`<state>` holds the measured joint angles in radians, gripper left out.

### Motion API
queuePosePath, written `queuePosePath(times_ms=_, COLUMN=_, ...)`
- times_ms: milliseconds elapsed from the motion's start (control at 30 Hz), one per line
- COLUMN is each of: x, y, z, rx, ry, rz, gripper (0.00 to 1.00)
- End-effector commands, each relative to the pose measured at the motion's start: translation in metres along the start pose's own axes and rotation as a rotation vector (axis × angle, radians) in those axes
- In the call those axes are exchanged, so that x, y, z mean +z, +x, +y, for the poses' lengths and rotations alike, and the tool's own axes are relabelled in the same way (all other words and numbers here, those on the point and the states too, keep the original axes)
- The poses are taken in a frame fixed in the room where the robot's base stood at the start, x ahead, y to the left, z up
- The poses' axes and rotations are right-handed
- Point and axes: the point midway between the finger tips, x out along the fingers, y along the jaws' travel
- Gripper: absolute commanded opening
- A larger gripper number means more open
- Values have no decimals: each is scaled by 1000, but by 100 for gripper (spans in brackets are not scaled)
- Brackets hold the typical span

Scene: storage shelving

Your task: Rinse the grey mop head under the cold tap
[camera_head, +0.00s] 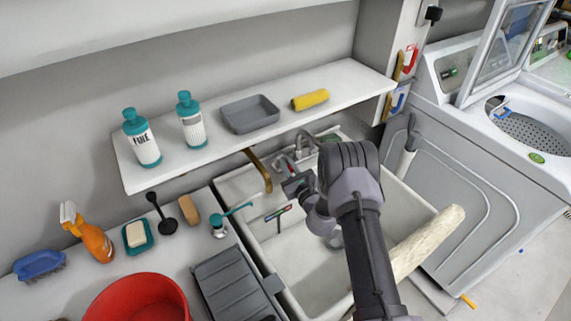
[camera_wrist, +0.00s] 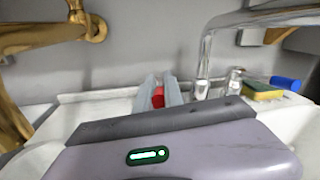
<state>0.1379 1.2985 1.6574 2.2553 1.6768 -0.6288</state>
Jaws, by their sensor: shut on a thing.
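My gripper (camera_head: 290,174) is over the back of the white sink (camera_head: 245,202), beside the chrome tap (camera_head: 302,143). In the wrist view my gripper (camera_wrist: 164,92) is shut on a small red thing (camera_wrist: 158,98), which looks like a tap handle. The chrome spout (camera_wrist: 205,55) rises just right of the fingers, and a blue piece (camera_wrist: 285,83) is farther right. No water shows. A long, rough, cream-coloured roll (camera_head: 427,243) lies across the sink's right side; I cannot tell whether it is the mop head. My arm hides part of the basin.
A white shelf (camera_head: 345,85) overhangs the sink's back. A brass bracket (camera_head: 259,168) stands left of the tap. A squeegee (camera_head: 278,214) is in the sink. A red bucket (camera_head: 140,300) and bottles stand left; a washing machine (camera_head: 470,165) stands right.

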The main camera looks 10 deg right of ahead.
Motion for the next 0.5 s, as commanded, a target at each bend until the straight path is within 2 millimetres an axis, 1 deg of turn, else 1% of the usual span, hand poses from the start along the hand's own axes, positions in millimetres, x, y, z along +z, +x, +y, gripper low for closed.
queuePosePath(times_ms=33, x=1, y=0, z=3, rx=-27, ry=0, rz=8, gripper=0)
queuePosePath(times_ms=133, x=0, y=-1, z=2, rx=-68, ry=-2, rz=17, gripper=0)
queuePosePath(times_ms=400, x=-1, y=-1, z=1, rx=-76, ry=-3, rz=19, gripper=0)
queuePosePath(times_ms=433, x=-1, y=-1, z=1, rx=-76, ry=-3, rz=18, gripper=16)
queuePosePath(times_ms=500, x=-1, y=-1, z=1, rx=-76, ry=-2, rz=18, gripper=30)
